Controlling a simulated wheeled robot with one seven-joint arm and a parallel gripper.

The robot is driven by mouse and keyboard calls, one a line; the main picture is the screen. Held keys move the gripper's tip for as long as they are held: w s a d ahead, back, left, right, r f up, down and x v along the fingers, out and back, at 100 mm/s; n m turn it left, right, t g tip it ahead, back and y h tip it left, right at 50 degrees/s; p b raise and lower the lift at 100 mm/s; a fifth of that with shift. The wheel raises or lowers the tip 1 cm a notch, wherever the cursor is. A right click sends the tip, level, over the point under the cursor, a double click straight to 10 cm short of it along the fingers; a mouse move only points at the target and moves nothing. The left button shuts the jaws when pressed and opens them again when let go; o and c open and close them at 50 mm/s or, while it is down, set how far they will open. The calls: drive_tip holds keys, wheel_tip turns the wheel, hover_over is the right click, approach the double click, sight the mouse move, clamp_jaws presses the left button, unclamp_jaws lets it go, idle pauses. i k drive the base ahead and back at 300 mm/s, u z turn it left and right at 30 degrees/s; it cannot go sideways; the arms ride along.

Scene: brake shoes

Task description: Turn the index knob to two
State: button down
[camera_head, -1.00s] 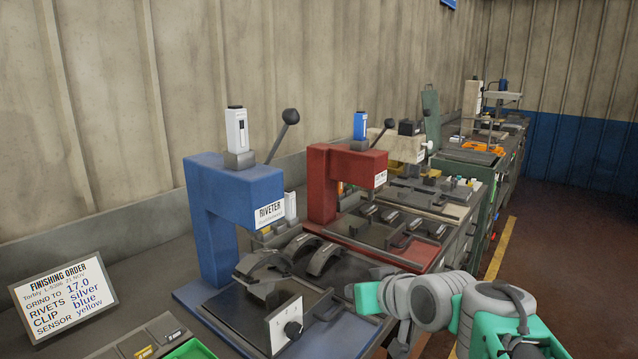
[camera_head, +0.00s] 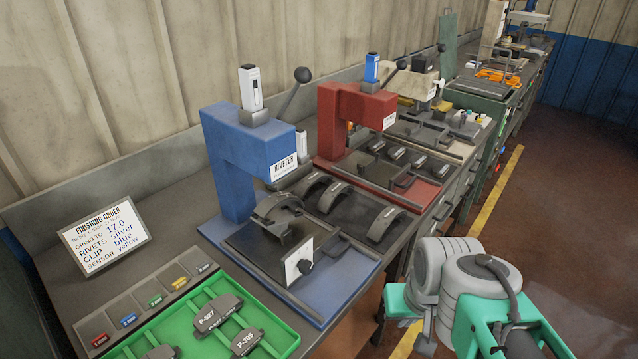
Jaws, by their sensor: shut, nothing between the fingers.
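The index knob (camera_head: 305,266) is a small black knob on the front of an upright white plate (camera_head: 292,262) at the near edge of the blue riveter's fixture. Small marks show on the plate, but I cannot read which one the knob points to. The blue riveter (camera_head: 240,160) stands behind it, with a curved brake shoe (camera_head: 277,207) on the fixture under its head. My arm's grey and green links are at the lower right, apart from the knob. I cannot make out my gripper's fingers there.
A green tray (camera_head: 283,340) with dark labelled pads and a row of coloured-label bins (camera_head: 128,320) lie at the front left. An order card (camera_head: 104,236) stands behind. Loose brake shoes (camera_head: 385,222) and a red press (camera_head: 350,120) are right of the riveter. Floor is open at right.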

sight(305, 266)
drive_tip(key=u, duration=2.85)
drive_tip(key=k, duration=0.75)
drive_tip(key=z, duration=0.6)
drive_tip(key=i, duration=0.4)
